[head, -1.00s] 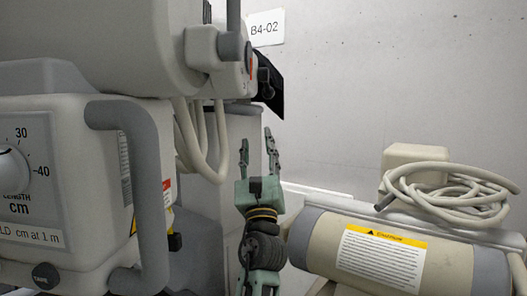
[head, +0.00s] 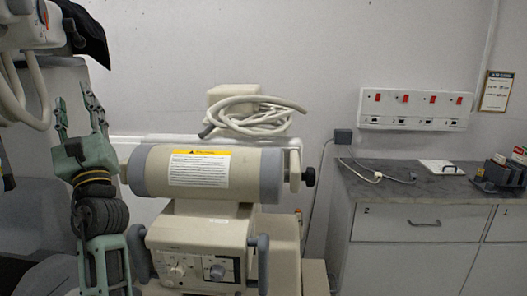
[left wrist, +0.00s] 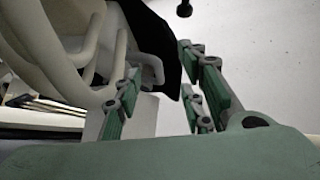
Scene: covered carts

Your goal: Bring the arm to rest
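My left gripper (head: 76,116) is at the left of the head view, its green arm rising from the bottom edge with the fingers pointing up. The two fingers stand apart, with nothing between them. In the left wrist view the fingers (left wrist: 160,100) are also spread and empty, in front of pale hoses (left wrist: 105,50) and a black cover (left wrist: 155,40). The gripper is left of the beige cylinder with the warning label (head: 203,170); I cannot tell how near it is in depth. My right gripper is in neither view.
A beige machine with knobs (head: 197,268) stands below the cylinder, and a coiled cable (head: 260,118) lies on top. A grey counter (head: 400,187) with drawers is on the right, under a socket strip (head: 415,108). Hoses and a black cover (head: 85,32) are at upper left.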

